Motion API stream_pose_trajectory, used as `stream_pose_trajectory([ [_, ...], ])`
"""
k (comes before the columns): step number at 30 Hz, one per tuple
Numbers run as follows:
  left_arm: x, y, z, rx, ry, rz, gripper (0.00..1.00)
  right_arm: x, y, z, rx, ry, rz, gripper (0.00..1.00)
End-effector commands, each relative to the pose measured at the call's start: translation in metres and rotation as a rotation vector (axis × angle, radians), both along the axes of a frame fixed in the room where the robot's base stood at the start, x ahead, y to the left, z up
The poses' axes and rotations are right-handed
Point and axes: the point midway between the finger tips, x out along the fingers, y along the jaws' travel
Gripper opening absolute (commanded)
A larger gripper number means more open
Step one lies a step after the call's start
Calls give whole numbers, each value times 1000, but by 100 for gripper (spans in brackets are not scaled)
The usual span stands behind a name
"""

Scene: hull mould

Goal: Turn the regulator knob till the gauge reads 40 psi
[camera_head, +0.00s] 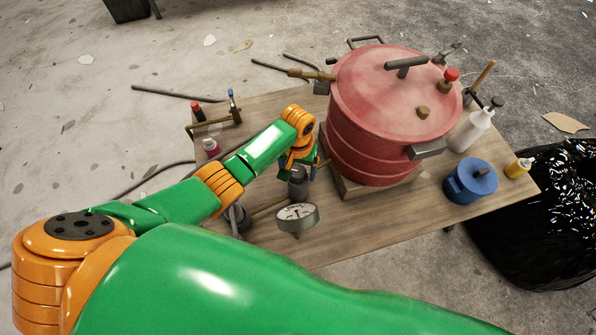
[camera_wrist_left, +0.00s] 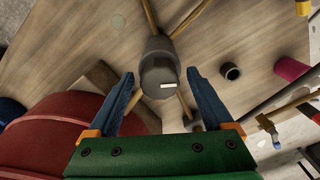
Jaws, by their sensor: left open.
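The regulator knob (camera_head: 298,187) is a dark grey cylinder standing on the wooden table. In the left wrist view the knob (camera_wrist_left: 158,68) shows from above, with a small white mark on its face. The round gauge (camera_head: 297,217) with a white dial sits just in front of the knob; its needle is too small to read. My left gripper (camera_head: 303,166) is at the knob's top, partly hidden by the arm. In the left wrist view its blue fingers (camera_wrist_left: 159,76) are open, one on each side of the knob, with visible gaps. My right gripper is not in view.
A large red pressure pot (camera_head: 385,115) stands close right of my left gripper. Brass pipes (camera_wrist_left: 192,17) run out from the knob. A blue canister (camera_head: 470,183), a white bottle (camera_head: 470,131) and a yellow bottle (camera_head: 518,168) stand at the right. The table's front middle is clear.

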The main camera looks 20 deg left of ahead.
Motion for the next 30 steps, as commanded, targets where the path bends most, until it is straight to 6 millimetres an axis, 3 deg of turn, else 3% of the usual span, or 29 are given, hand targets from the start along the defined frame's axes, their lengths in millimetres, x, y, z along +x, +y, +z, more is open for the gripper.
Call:
stream_pose_trajectory([
  [7, 0, 0, -2, -1, -1, 0, 82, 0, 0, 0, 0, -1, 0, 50],
  [16, 0, 0, -1, 0, -1, 0, 1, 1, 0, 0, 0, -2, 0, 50],
  [30, 0, 0, 1, 0, 1, -139, 0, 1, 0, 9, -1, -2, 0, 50],
])
